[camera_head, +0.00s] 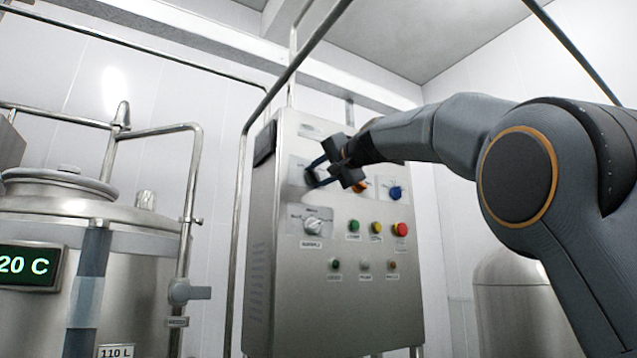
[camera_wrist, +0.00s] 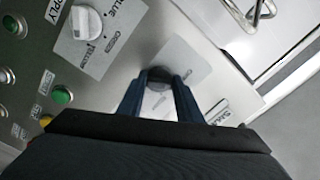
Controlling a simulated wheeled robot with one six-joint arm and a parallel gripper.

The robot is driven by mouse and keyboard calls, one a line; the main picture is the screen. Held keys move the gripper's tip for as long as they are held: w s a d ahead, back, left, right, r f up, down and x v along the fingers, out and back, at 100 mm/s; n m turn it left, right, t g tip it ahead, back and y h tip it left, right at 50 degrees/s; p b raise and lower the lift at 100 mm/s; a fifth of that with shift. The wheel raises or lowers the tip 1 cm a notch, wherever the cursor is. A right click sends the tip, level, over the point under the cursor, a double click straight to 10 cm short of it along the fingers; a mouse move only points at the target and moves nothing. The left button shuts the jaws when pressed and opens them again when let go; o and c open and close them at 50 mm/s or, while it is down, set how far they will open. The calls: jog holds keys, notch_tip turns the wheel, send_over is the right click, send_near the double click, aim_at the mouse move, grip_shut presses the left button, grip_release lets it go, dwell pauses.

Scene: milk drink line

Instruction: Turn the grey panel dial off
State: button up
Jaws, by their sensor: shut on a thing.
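The steel control panel (camera_head: 290,270) stands upright in the middle of the head view. My gripper (camera_head: 315,172) is at its upper left part, fingers towards the panel face. In the wrist view my gripper's two blue fingers (camera_wrist: 160,88) are shut on a dark grey dial (camera_wrist: 160,73), one on each side. The fingers hide part of this dial, and its pointer setting cannot be read. A separate pale dial (camera_head: 313,226) sits below it on a white plate; it also shows at the upper left in the wrist view (camera_wrist: 86,22).
Green (camera_head: 354,226), yellow (camera_head: 377,227) and red (camera_head: 401,229) buttons are below. A steel tank (camera_head: 140,270) with pipes stands to the left.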

jog(key=shift+n+b, duration=0.6)
jog(key=shift+n, duration=0.7)
jog(key=o, duration=1)
jog(key=shift+o, duration=0.2)
jog(key=b+v, duration=0.2)
jog(key=v, duration=0.5)
jog(key=shift+s+d+b, duration=0.3)
jog(key=shift+f, duration=0.1)
